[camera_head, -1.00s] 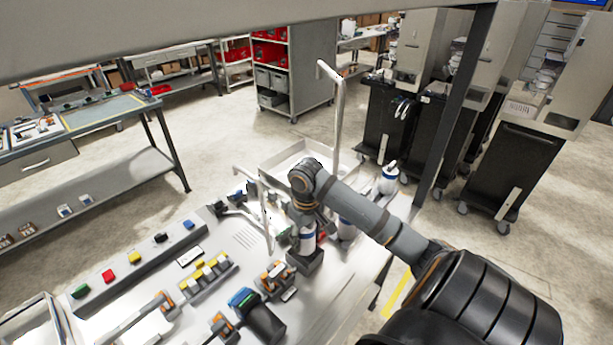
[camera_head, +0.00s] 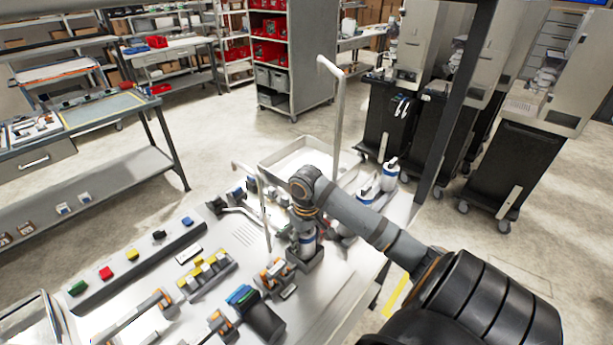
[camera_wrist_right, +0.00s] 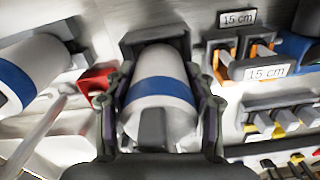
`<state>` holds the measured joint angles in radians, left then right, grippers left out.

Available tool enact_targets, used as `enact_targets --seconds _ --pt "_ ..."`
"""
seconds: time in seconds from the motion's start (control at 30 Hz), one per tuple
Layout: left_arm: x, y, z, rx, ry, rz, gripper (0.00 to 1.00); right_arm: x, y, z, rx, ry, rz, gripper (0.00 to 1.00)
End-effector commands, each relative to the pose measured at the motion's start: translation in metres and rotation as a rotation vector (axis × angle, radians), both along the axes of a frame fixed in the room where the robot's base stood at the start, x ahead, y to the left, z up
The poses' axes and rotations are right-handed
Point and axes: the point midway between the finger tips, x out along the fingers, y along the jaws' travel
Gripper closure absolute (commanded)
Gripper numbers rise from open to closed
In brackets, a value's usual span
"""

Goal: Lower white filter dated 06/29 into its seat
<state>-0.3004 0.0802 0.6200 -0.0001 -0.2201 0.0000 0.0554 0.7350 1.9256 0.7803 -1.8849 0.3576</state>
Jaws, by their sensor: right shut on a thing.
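The white filter with a blue band (camera_head: 307,243) stands upright between the fingers of my right gripper (camera_head: 305,222). It also shows in the right wrist view (camera_wrist_right: 160,85), with a finger of the gripper (camera_wrist_right: 160,112) on each side. The dark grey seat (camera_head: 306,263) is directly under the filter, and its block (camera_wrist_right: 150,38) shows behind the far end in the wrist view. The filter's lower end appears to be within the seat's walls; whether it touches the bottom is hidden. I cannot read a date on it. My left gripper is out of view.
Other white-and-blue filters (camera_head: 390,172) stand to the right, one close by in the wrist view (camera_wrist_right: 30,75). Orange-and-grey clips (camera_head: 276,273) and a rack with yellow parts (camera_head: 208,272) lie left of the seat. A thin upright post (camera_head: 265,218) stands left of my gripper. A pale tray (camera_head: 300,150) lies behind.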

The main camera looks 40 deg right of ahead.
Motion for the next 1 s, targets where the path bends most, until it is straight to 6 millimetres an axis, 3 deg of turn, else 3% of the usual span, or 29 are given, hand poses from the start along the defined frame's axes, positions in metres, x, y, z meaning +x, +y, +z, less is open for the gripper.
enact_targets --seconds 0.07,0.1,0.27,0.63,1.0 --pt "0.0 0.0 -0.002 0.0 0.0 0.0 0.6 0.0 0.0 -0.004 0.0 0.0 0.0 0.86" --pt "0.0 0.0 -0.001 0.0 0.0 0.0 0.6 0.0 0.0 -0.003 0.0 -0.001 0.0 0.41" --pt "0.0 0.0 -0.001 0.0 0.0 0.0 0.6 0.0 0.0 -0.002 0.0 -0.001 0.0 0.19" --pt "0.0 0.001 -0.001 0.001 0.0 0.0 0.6 0.0 0.0 0.002 -0.001 -0.002 0.001 0.19" --pt "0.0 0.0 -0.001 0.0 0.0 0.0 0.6 0.001 -0.001 0.065 -0.002 -0.003 0.001 0.19"
